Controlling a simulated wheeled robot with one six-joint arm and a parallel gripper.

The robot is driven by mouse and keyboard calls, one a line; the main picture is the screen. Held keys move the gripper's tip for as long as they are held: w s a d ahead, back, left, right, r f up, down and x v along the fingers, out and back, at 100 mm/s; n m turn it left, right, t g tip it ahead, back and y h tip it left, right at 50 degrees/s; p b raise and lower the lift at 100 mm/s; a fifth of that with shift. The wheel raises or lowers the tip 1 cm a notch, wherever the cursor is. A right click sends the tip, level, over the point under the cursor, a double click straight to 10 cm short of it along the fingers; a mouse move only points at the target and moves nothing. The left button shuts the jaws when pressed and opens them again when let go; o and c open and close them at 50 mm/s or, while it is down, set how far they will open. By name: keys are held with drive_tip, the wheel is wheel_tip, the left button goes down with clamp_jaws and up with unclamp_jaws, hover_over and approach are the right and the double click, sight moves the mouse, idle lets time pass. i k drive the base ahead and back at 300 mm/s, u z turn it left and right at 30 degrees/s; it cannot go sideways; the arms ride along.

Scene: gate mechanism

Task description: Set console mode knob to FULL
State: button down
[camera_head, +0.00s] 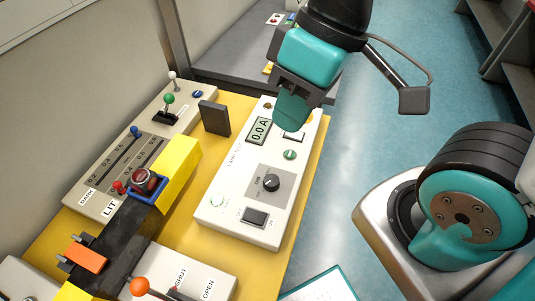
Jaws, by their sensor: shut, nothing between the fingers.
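The white console (232,212) stands on the yellow table, with a black round knob (271,183) on a grey plate in its lower middle. The lettering around the knob is too small to read, so I cannot tell its setting. Above the knob are a green button (290,154) and a display (259,131) reading "0.0 A". Below it is a black rocker switch (255,217). My gripper (290,120) is over the far end of the console, apart from the knob, with its fingers together and empty. It hides part of the console's upper end.
At left is a slider panel (100,202) with a green-topped lever (168,100). A yellow block (178,168), a red button (144,180) in a blue guard and an orange-knobbed lever (140,287) stand nearby.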

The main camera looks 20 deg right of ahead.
sight(271, 182)
drive_tip(key=k, duration=0.5)
drive_tip(key=z, duration=1.45)
drive_tip(key=k, duration=0.7)
drive_tip(key=u, duration=1.5)
drive_tip(key=i, duration=0.5)
drive_tip(key=z, duration=0.05)
